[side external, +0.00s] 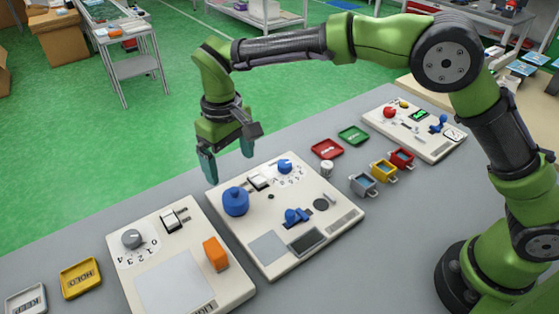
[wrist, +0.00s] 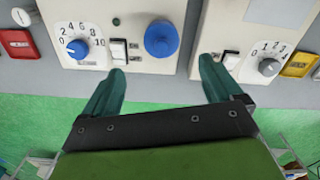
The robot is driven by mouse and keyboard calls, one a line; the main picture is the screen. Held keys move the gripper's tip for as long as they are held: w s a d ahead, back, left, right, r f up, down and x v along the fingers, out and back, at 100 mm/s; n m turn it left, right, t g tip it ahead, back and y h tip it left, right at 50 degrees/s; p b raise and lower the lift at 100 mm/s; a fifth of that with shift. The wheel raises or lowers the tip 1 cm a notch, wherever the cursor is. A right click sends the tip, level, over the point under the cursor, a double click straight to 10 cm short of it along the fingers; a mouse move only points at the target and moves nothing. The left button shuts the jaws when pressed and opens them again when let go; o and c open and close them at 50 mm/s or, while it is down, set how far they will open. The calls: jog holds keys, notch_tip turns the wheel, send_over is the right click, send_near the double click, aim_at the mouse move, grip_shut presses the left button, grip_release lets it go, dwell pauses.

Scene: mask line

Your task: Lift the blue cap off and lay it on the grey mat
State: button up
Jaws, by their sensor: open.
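The blue cap (side external: 235,202) is a rounded, knobbed piece sitting on the left part of the middle white panel. It also shows in the wrist view (wrist: 161,38), at the top centre, ahead of the gap between my fingertips. The grey mat is probably the plain grey square (side external: 267,247) at the near edge of the same panel; nothing lies on it. My gripper (side external: 228,158) is open and empty, raised near the panel's far edge and apart from the cap. Its two green fingers (wrist: 161,70) are spread in the wrist view. What is under the cap is hidden.
The middle panel (side external: 330,222) also has a blue dial (side external: 284,166), a white switch (side external: 259,181), a blue handle (side external: 297,215) and a dark framed plate (side external: 307,241). The left panel holds an orange block (side external: 215,254). Small cups (side external: 383,170) and trays stand to the right.

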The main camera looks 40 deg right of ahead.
aim_at(233, 189)
notch_tip(233, 189, down, 9)
jog(key=shift+a+f, duration=0.1)
jog(key=shift+a, duration=0.05)
dwell(0.4)
jog(key=shift+c, duration=0.2)
jog(key=c, duration=1)
jog(key=shift+c, duration=0.2)
jog(key=shift+r, duration=0.2)
